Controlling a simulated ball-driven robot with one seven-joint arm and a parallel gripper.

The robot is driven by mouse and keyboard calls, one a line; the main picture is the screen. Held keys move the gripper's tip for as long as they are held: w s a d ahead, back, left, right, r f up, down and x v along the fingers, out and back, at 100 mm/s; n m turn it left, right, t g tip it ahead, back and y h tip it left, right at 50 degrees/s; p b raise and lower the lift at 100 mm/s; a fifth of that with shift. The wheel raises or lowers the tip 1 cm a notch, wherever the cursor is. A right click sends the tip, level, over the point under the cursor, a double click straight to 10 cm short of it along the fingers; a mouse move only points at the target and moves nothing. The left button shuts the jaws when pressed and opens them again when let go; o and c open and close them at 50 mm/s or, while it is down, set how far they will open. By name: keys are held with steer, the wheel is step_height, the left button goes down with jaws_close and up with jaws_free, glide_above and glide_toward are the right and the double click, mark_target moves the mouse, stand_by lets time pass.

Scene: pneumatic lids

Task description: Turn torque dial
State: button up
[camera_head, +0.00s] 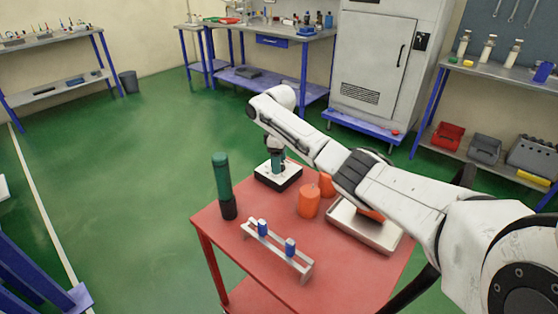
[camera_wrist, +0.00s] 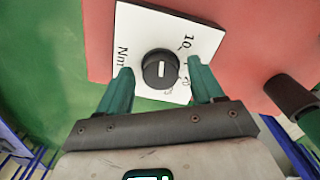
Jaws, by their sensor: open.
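The torque dial (camera_wrist: 160,70) is a round black knob with a short white mark, set on a white plate (camera_wrist: 140,25) printed with "Nm", "10" and other partly hidden numbers. In the head view the white-topped block with the plate (camera_head: 287,180) sits at the table's far corner, and its knob is hidden or too small to make out. My gripper (camera_wrist: 160,67) has two teal fingers, open, one on each side of the knob, with visible gaps and nothing held. In the head view my gripper (camera_head: 276,160) points down above the plate.
The red table (camera_head: 215,232) also carries an upright green-and-black cylinder (camera_head: 223,185), a rack (camera_head: 280,252) with two blue-capped pieces, orange cylinders (camera_head: 308,203) and a pale tray (camera_head: 375,237) under my arm. The cylinder's dark end (camera_wrist: 290,95) shows at the wrist view's right.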

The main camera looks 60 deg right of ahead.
steer(key=shift+f, duration=0.15)
steer(key=shift+c, duration=0.3)
steer(key=c, duration=1)
steer(key=m+p, duration=0.2)
steer(key=shift+a+m+p, duration=0.15)
steer(key=shift+m+p, duration=0.2)
steer(key=shift+m, duration=0.05)
steer(key=m+p, duration=0.2)
steer(key=m, duration=0.2)
steer(key=shift+m, duration=0.7)
steer(key=o, duration=1.1)
steer(key=shift+c, duration=0.2)
